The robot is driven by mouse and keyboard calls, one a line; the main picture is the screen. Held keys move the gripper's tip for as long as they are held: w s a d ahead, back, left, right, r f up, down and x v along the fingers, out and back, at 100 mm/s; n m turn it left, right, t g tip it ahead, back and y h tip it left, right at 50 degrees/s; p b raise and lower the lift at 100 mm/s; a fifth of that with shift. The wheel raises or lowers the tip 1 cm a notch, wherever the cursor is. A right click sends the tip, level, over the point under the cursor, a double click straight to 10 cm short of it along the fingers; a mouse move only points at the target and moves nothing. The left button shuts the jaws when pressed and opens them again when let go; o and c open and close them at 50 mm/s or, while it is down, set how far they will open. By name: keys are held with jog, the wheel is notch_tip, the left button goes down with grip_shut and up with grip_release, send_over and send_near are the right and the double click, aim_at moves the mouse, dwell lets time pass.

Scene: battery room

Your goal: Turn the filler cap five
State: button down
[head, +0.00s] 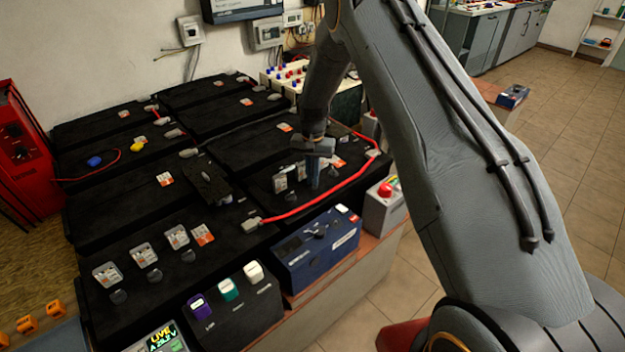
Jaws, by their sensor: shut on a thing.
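Black batteries stand close together on a bench at the left and middle. My gripper (314,184) points down over the battery (270,205) under the red cable, with its fingers at the top face. It is shut on what looks like a filler cap, mostly hidden by the fingers.
A red cable (330,198) arcs close around the gripper. A blue box (318,245) and a grey box with a red button (386,200) stand at the bench's front edge. A dark block (206,181) lies left. Open tiled floor is at the right.

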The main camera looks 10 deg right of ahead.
jog(key=m+b, duration=0.1)
jog(key=m, duration=0.2)
jog(key=shift+m+b, duration=1.1)
jog(key=shift+m, duration=1)
jog(key=c, duration=1.9)
grip_release()
jog(key=shift+o, duration=0.2)
notch_tip(320, 180, up, 8)
jog(key=b, duration=0.1)
jog(key=shift+b, duration=0.4)
